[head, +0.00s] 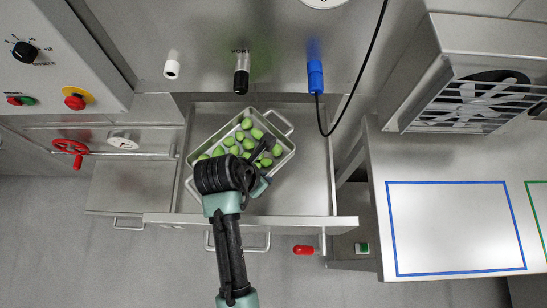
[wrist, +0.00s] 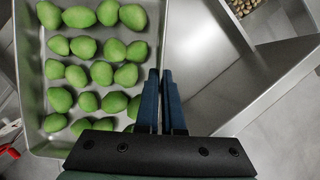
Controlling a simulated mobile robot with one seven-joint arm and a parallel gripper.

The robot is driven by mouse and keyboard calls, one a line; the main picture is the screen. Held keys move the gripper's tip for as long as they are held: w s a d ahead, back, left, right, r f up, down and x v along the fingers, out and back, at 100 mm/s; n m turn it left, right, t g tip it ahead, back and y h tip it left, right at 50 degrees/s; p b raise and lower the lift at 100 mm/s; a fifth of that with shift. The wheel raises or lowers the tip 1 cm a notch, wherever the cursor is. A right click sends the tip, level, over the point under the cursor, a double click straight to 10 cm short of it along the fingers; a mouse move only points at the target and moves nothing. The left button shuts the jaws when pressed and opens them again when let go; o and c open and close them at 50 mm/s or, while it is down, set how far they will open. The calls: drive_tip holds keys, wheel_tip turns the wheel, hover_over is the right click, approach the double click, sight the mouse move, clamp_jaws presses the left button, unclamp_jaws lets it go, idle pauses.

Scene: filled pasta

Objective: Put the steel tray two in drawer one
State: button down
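A steel tray (head: 287,140) holding several green filled pasta pieces lies at an angle within the outline of the open drawer (head: 310,170) in the head view. In the wrist view the tray (wrist: 36,75) fills the left side. My gripper (head: 266,148) is over the tray's lower right side, and my arm hides part of it. In the wrist view the fingers of my gripper (wrist: 163,75) are close together, with the tray's right wall running between them. I cannot tell whether the tray touches the drawer floor. No label on tray or drawer is readable.
A steel counter with a blue-outlined area (head: 455,230) stands right of the drawer, with a vented steel unit (head: 465,100) behind it. A blue connector with a black cable (head: 315,77) is behind the drawer. A red valve handle (head: 70,147) is at left. The drawer's right part is bare.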

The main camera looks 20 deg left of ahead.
wheel_tip(320, 180, down, 8)
drive_tip(key=shift+w+r, duration=0.1)
drive_tip(key=w, duration=0.1)
drive_tip(key=w+d, duration=0.2)
drive_tip(key=shift+w+f, duration=0.2)
drive_tip(key=shift+w, duration=0.1)
drive_tip(key=shift+f, duration=0.45)
drive_tip(key=shift+f, duration=0.15)
drive_tip(key=c, duration=1)
unclamp_jaws()
drive_tip(key=shift+s, duration=0.1)
drive_tip(key=shift+c, duration=0.2)
drive_tip(key=p+v, duration=0.1)
drive_tip(key=v, duration=1.1)
drive_tip(key=shift+s+a, duration=0.1)
drive_tip(key=shift+a, duration=0.05)
